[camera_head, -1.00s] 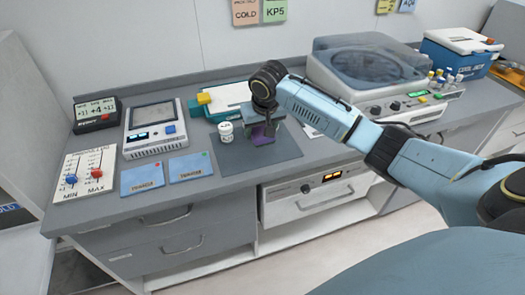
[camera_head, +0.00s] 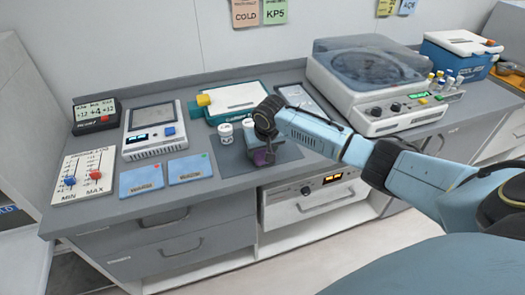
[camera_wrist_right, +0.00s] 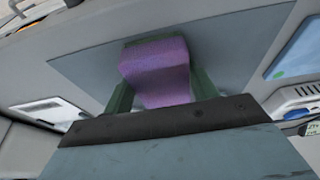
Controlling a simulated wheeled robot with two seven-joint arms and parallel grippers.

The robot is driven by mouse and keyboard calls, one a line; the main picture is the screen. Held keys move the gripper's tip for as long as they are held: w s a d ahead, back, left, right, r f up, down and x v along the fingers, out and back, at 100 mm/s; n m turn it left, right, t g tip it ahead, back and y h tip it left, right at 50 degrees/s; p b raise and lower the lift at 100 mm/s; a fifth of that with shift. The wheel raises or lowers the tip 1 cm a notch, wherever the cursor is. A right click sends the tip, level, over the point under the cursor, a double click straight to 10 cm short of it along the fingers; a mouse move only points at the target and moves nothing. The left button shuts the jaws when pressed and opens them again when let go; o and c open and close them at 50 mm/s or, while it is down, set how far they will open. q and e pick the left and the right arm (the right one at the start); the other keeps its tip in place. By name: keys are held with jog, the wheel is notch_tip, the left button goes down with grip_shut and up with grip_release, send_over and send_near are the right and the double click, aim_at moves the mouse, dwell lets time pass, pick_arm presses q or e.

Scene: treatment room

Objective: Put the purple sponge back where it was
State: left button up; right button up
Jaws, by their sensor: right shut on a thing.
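The purple sponge (camera_head: 262,158) is between the fingers of my right gripper (camera_head: 261,148), over the front part of the dark mat (camera_head: 232,168). In the right wrist view the sponge (camera_wrist_right: 157,70) sits between the two greenish fingers of the right gripper (camera_wrist_right: 160,90), which is shut on it. Part of the sponge is hidden by the gripper. I cannot tell whether its underside touches the mat. My left gripper is not in view.
Blue cards (camera_head: 190,168) lie to the left. A centrifuge-like machine (camera_head: 370,80) stands at the right, behind my arm. The counter's front edge is close to the mat; a machine with a handle (camera_head: 310,197) sits below.

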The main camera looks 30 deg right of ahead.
jog(key=shift+f, duration=0.15)
jog(key=o, duration=0.9)
jog(key=shift+o, duration=0.2)
jog(key=d+p+v, duration=0.1)
jog(key=v, duration=1.1)
jog(key=shift+a+p, duration=0.35)
jog(key=shift+a, duration=0.2)
